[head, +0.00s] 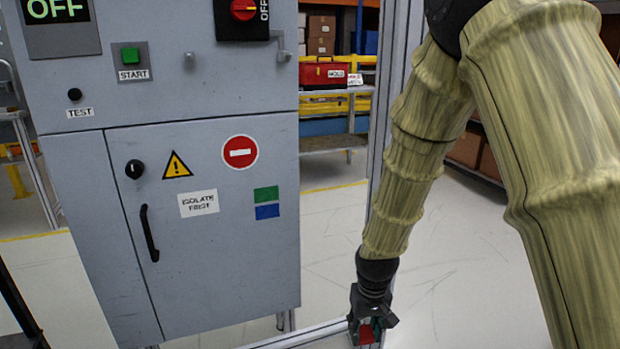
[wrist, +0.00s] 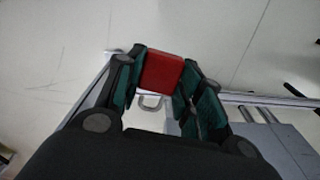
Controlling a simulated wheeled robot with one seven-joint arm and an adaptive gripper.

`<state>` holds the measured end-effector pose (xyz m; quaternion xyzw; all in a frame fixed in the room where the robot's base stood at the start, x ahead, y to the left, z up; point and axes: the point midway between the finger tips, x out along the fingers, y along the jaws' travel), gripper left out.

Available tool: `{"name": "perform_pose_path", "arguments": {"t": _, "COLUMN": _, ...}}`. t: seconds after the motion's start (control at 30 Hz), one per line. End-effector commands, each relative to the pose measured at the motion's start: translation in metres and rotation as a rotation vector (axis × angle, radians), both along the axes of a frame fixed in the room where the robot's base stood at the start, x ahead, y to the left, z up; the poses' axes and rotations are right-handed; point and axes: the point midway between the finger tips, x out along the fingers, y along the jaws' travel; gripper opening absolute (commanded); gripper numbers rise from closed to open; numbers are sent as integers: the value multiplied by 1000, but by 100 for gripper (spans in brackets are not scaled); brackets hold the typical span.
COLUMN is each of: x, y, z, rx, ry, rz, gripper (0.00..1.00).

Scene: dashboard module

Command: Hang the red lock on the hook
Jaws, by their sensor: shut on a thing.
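My gripper (head: 370,318) hangs low at the bottom of the head view, right of the grey cabinet and near the floor-level metal rail. It is shut on the red lock (head: 367,335), which shows as a small red patch between the fingers. In the wrist view the red lock (wrist: 162,72) sits between the two dark green finger pads, with its grey shackle (wrist: 151,102) pointing back toward the palm. A grey hook-like bracket (head: 281,46) sticks out at the cabinet's upper right edge, beside the red rotary switch. The gripper is well below it and to its right.
The grey cabinet (head: 215,260) has a black door handle (head: 149,233) and a green start button (head: 130,56). A metal post (head: 386,130) stands behind my arm. A red toolbox (head: 323,73) rests on a shelf behind.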

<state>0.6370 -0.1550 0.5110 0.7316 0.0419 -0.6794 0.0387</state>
Motion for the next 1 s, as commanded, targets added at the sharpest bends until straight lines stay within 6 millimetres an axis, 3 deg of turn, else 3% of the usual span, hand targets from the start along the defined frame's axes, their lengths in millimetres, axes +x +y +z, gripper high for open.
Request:
{"name": "perform_pose_path", "arguments": {"t": 0.03, "x": 0, "y": 7, "z": 14, "rx": 4, "ry": -16, "rz": 28, "gripper": 7}}
{"name": "perform_pose_path", "arguments": {"t": 0.57, "x": 12, "y": 78, "z": 71, "rx": 85, "ry": -288, "rz": 324, "gripper": 7}}
{"name": "perform_pose_path", "arguments": {"t": 1.0, "x": 26, "y": 132, "z": 149, "rx": 229, "ry": -564, "rz": 506, "gripper": 7}}
